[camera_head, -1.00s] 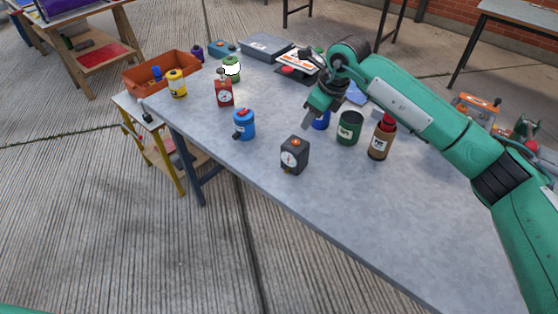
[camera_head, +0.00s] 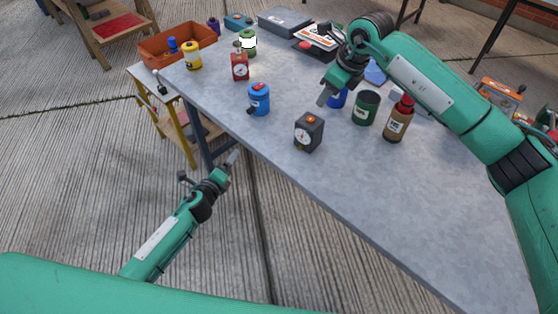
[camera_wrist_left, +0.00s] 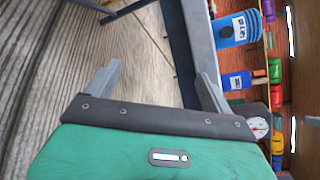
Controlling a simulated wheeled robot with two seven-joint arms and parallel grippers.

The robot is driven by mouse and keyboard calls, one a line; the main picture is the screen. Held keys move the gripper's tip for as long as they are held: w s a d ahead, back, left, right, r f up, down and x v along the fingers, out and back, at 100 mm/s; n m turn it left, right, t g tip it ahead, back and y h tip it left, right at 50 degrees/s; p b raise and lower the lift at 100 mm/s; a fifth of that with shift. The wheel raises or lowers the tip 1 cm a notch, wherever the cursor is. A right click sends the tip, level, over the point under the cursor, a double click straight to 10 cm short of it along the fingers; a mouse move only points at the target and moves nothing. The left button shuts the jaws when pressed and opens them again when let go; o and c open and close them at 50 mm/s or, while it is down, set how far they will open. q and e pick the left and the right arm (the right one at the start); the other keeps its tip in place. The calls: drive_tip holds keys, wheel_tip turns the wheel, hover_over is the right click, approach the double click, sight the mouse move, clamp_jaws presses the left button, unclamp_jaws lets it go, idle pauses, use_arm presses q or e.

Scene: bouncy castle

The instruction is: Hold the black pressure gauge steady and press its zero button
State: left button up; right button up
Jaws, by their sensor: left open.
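The black pressure gauge (camera_head: 308,136) stands upright on the grey table near its front edge, its white dial facing the front left. An orange button (camera_head: 311,118) sits on its top. My left gripper (camera_head: 234,157) is open and empty, off the table's front edge to the left of the gauge and apart from it. Its two spread fingers (camera_wrist_left: 158,84) show in the left wrist view. A white dial (camera_wrist_left: 258,127) is partly hidden behind the gripper there; I cannot tell which gauge it is. My right gripper (camera_head: 326,97) hangs behind the black gauge, fingers pointing down; its opening is unclear.
A blue canister (camera_head: 258,100) and a red gauge (camera_head: 240,67) stand left of the black gauge. The table's front right (camera_head: 400,200) is clear.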

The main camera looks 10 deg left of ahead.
use_arm(q)
drive_tip(key=w+d+r+m+t+h, duration=0.1)
drive_tip(key=d+r+m, duration=0.15)
drive_tip(key=r, duration=0.25)
drive_tip(key=w+d+r+m+h, duration=0.1)
drive_tip(key=d+r+m+h, duration=0.1)
drive_tip(key=r+m, duration=0.25)
drive_tip(key=m+g+h, duration=0.1)
drive_tip(key=m+h, duration=0.3)
drive_tip(key=m, duration=0.5)
approach(309, 133)
wheel_tip(309, 133, down, 4)
drive_tip(key=a, duration=0.2)
drive_tip(key=shift+x, duration=0.8)
drive_tip(key=x, duration=1.2)
drive_tip(key=shift+w, duration=0.35)
drive_tip(key=shift+c, duration=0.4)
drive_tip(key=c, duration=1.1)
drive_tip(key=shift+c, duration=0.7)
use_arm(e)
drive_tip(key=shift+c, duration=0.8)
clamp_jaws()
